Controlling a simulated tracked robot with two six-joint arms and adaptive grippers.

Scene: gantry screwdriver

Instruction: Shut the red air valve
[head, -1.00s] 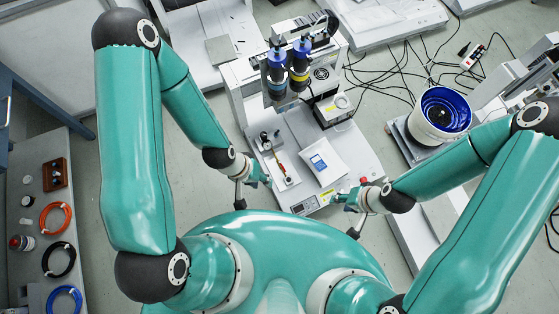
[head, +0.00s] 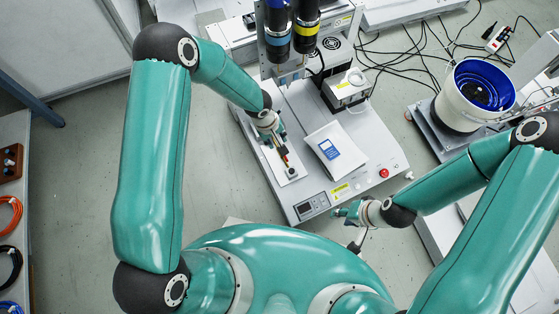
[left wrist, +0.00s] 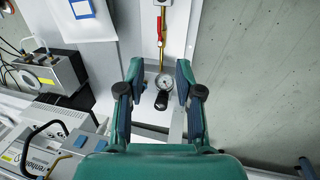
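The air valve's red lever (left wrist: 160,31) lies along a brass pipe at the top middle of the left wrist view. In the head view the red valve (head: 286,160) is on the white plate at the left side of the workstation, partly hidden by my left gripper. My left gripper (left wrist: 158,72) is open and empty. Its fingers are either side of the brass pipe and gauge in the picture, with the lever farther up, beyond the fingertips. In the head view my left gripper (head: 276,138) is just behind the valve. My right gripper (head: 347,211) is near the workstation's front edge; its opening is unclear.
A pressure gauge (left wrist: 163,82) with a black knob (left wrist: 162,100) sits below the lever. A white pad with a blue label (head: 332,149) lies right of the valve plate. A red button (head: 384,173) is at the front right. Screwdriver units (head: 291,38) hang behind.

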